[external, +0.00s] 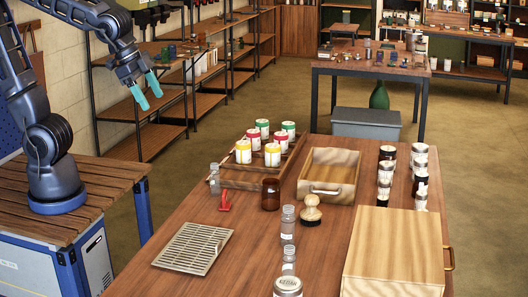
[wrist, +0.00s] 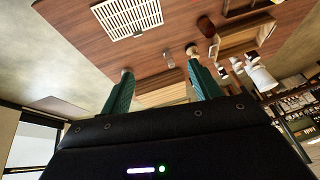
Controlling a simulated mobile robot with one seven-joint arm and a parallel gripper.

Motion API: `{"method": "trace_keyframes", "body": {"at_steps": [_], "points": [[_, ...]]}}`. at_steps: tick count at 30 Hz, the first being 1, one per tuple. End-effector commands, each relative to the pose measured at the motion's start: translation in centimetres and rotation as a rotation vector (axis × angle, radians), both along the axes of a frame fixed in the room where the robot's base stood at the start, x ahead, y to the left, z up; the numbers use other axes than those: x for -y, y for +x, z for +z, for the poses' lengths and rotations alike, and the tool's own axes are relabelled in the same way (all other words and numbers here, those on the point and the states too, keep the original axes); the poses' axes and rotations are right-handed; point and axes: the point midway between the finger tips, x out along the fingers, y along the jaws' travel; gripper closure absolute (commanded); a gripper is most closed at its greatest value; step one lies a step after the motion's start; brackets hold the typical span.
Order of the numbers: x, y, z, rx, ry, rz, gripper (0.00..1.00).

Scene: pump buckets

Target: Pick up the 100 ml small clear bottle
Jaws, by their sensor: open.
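Several small clear bottles stand upright on the wooden table. One (external: 214,179) is at the left edge by the wooden tray, one (external: 288,224) is near the middle, and a smaller one (external: 289,260) is in front of it. Their labels are too small to read, so I cannot tell which is 100 ml. My gripper (external: 146,92) is open and empty, high to the left of the table and well apart from all the bottles. In the wrist view its teal fingers (wrist: 160,64) spread with nothing held between them.
A metal grate (external: 195,248), a red item (external: 224,201), a brown jar (external: 271,194) and a wooden stamp-like knob (external: 311,211) lie around the bottles. A tray (external: 240,179) with labelled cans, an open drawer box (external: 328,175) and a large wooden box (external: 396,240) stand around.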

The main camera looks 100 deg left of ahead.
Motion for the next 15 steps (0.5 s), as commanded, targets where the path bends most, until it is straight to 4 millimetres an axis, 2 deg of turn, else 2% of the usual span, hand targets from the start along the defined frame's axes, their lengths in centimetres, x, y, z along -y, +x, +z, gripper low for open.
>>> {"method": "trace_keyframes", "body": {"at_steps": [3,8,15], "points": [[-0.6,3.3,-1.3,-0.005,0.021,-0.012,0.38],[-1.3,7.4,-3.3,-0.003,0.039,-0.036,0.38],[-2.5,13.4,-6.9,0.005,0.042,-0.077,0.38]]}}
